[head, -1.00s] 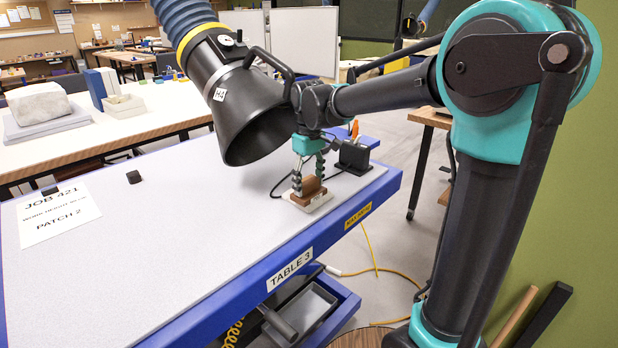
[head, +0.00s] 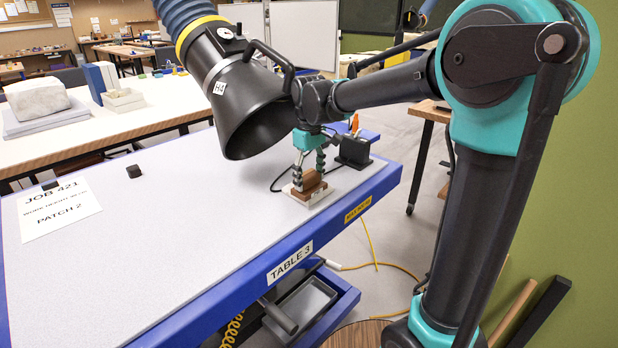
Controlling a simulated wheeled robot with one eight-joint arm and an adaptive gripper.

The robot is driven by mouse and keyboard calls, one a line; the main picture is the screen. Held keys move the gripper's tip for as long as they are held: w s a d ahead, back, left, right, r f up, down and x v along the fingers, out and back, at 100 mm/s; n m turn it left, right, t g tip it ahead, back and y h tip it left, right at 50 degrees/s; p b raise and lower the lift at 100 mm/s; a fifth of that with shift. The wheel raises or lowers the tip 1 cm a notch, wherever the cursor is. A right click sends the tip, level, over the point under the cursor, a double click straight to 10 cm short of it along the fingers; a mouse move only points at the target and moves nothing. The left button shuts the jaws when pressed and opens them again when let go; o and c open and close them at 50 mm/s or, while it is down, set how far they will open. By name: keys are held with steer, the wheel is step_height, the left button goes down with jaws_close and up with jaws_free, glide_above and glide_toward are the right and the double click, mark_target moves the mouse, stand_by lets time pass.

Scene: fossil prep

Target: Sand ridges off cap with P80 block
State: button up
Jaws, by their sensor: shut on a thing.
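My gripper (head: 310,173) points down near the right edge of the table and is shut on a brown block (head: 313,182). The block rests on or just above a small whitish slab (head: 298,195), which lies on the grey tabletop. The fingers hide part of the block. No print can be read on the block, and ridges on the slab are too small to make out.
A black extraction hood (head: 250,105) hangs close left of my gripper. A black holder (head: 353,152) stands just behind right. Two small dark blocks (head: 134,171) and a JOB 421 sheet (head: 60,208) lie at left. The middle of the tabletop (head: 190,220) is clear.

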steer(key=shift+w+d, duration=1.9)
steer(key=shift+w, duration=0.25)
steer(key=shift+s+a, duration=1)
steer(key=shift+s, duration=0.15)
steer(key=shift+s+a, duration=0.95)
steer(key=shift+s, duration=0.2)
steer(key=shift+w+d, duration=1)
steer(key=shift+w, duration=0.15)
steer(key=shift+w+d, duration=0.95)
steer(key=shift+w, duration=0.2)
steer(key=shift+s+a, duration=1)
steer(key=shift+s, duration=0.15)
steer(key=shift+s+a, duration=0.95)
steer(key=shift+s, duration=0.2)
steer(key=shift+w+d, duration=1)
steer(key=shift+w, duration=0.15)
steer(key=shift+w+d, duration=0.95)
steer(key=shift+w, duration=0.2)
